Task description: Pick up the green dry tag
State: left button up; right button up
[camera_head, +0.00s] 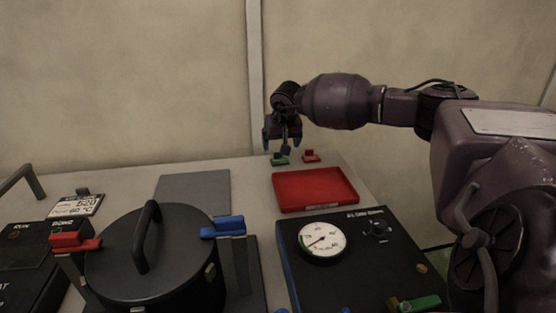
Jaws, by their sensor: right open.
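The green tag (279,159) is a small piece with an upright grip, lying at the back of the table behind the red tray. My right gripper (282,146) points down just above it, jaws open and nothing held. The fingertips are very near the tag; I cannot tell whether they touch it. A similar red tag (311,156) lies just right of the green one. My left gripper is out of view.
The red tray (314,204) is empty. A black pot (160,262) with a blue clamp (222,226) and a red clamp (75,242) stands at front left. A gauge panel (383,258) is at front right. A grey plate (193,191) lies bare.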

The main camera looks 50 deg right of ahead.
aim_at(278, 153)
jog(key=b+x, duration=0.1)
jog(key=x, duration=0.4)
jog(key=shift+w+a, duration=0.1)
jog(key=shift+a, duration=0.05)
jog(key=shift+r, duration=0.2)
jog(key=c, duration=1)
